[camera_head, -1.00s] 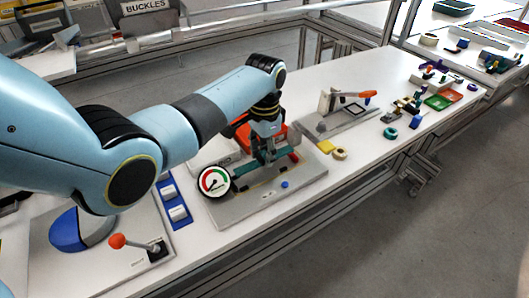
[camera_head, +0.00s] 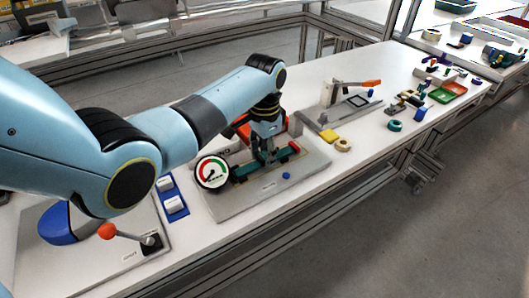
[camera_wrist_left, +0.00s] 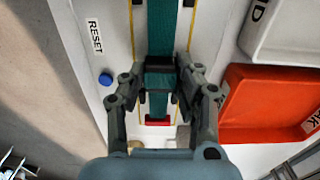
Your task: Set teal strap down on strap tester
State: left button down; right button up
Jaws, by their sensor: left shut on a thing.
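The strap tester (camera_head: 245,205) is a grey plate with a round dial gauge (camera_head: 212,172) at its left end and a blue button (camera_head: 287,176) in front. My left gripper (camera_head: 266,160) points down over the tester, shut on the teal strap (camera_head: 245,171). In the left wrist view the strap (camera_wrist_left: 165,30) runs lengthwise between the yellow lines of the tester (camera_wrist_left: 117,45), through my gripper (camera_wrist_left: 160,88). The strap lies low along the tester; the fingers hide whether it rests fully. A red part (camera_wrist_left: 158,122) shows at its near end. My right gripper is not in view.
An orange bin (camera_wrist_left: 260,105) and a white bin (camera_wrist_left: 285,35) stand beside the tester. A red-knobbed lever (camera_head: 107,231) is at the front left.

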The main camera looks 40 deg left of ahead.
pick_arm(q)
jog(key=shift+f, duration=0.3)
jog(key=c, duration=0.9)
grip_release()
jog(key=shift+c, duration=0.2)
jog(key=shift+o, duration=0.3)
jog(key=shift+r, duration=0.15)
